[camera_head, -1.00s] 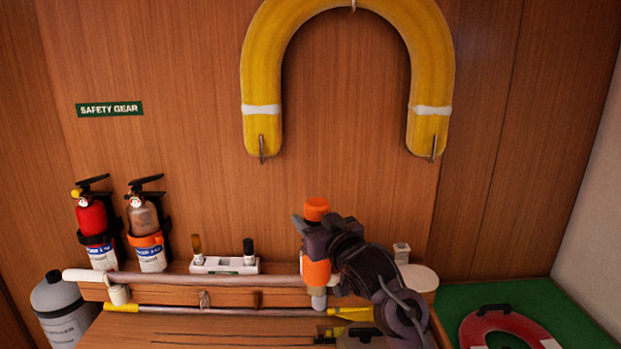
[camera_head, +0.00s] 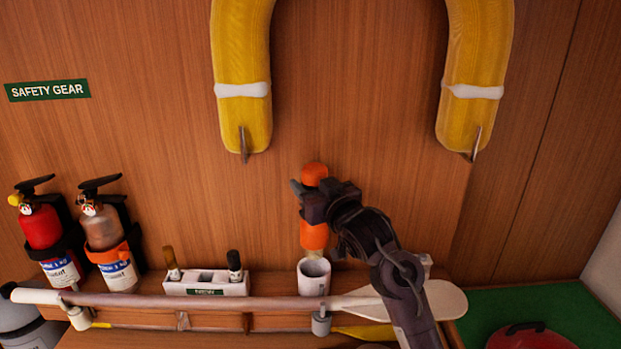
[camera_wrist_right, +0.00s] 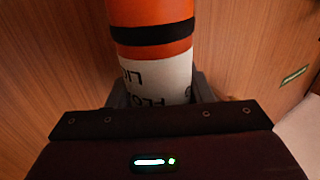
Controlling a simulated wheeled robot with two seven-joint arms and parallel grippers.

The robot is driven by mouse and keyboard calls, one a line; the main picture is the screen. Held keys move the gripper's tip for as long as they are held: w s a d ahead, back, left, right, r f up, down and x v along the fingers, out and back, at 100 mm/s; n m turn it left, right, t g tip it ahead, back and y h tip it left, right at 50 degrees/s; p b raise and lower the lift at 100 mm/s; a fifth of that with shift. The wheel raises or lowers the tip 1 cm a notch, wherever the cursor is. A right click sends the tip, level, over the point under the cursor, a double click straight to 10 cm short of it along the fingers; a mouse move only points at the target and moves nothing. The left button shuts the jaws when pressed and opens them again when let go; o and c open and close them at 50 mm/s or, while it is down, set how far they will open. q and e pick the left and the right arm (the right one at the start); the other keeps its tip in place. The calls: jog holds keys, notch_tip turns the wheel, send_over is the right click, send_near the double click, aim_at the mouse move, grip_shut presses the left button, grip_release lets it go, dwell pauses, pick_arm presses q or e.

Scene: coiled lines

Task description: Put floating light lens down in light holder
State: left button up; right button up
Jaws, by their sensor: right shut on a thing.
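The floating light (camera_head: 315,236) is an orange cylinder with an orange top. My right gripper (camera_head: 312,203) is shut around its middle and holds it upright. In the right wrist view the light (camera_wrist_right: 155,75) shows an orange part, a black band and a white band with upside-down lettering. The light holder (camera_head: 313,277) is a white open cup on the shelf by the wall. The light's lower end is just above or behind the cup's rim; I cannot tell whether it is inside. My left gripper is not in view.
A long paddle (camera_head: 250,302) lies across the shelf front. A white rack (camera_head: 206,283) with two small items stands left of the cup. Fire extinguishers (camera_head: 108,240) hang further left. A yellow horseshoe buoy (camera_head: 478,75) hangs above. A green surface (camera_head: 545,315) is at right.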

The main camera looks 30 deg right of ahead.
aim_at(322, 238)
jog(key=shift+f+b, duration=0.35)
jog(key=shift+b, duration=0.1)
notch_tip(322, 238, down, 2)
jog(key=shift+f+b, duration=0.1)
jog(key=shift+b, duration=0.9)
jog(key=shift+f+b, duration=2.4)
jog(key=shift+f, duration=1.35)
jog(key=o, duration=1.4)
jog(key=shift+o, duration=0.3)
jog(key=shift+f, duration=0.15)
jog(key=shift+s+d+b, duration=0.1)
jog(key=shift+s+b, duration=1)
jog(key=shift+s, duration=2.8)
